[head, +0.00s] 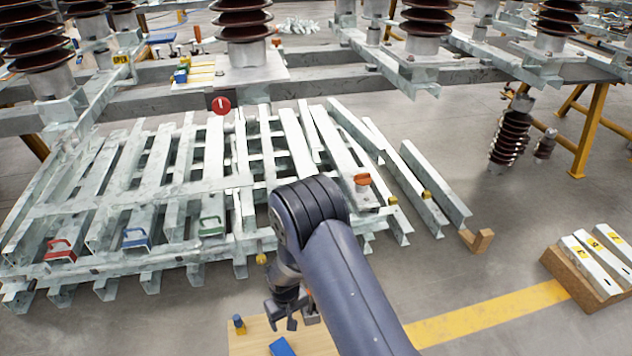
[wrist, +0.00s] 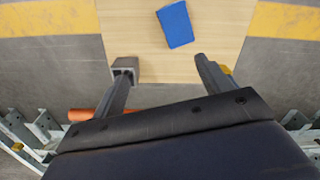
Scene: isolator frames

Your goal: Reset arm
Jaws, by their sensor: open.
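My arm reaches forward from the bottom of the head view, and my gripper (head: 281,318) hangs low over a light wooden board (head: 250,342). In the wrist view my gripper (wrist: 162,78) has its two fingers wide apart with nothing between them. A blue block (wrist: 176,24) lies on the board (wrist: 125,30) beyond the fingertips; part of the blue block also shows in the head view (head: 282,347). A grey square block (wrist: 126,66) is close by the left fingertip; I cannot tell whether they touch.
A stack of galvanized steel beams (head: 170,185) fills the left and middle. Brown insulators (head: 243,20) stand on frames behind. A wooden crate with white bars (head: 590,275) is at right.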

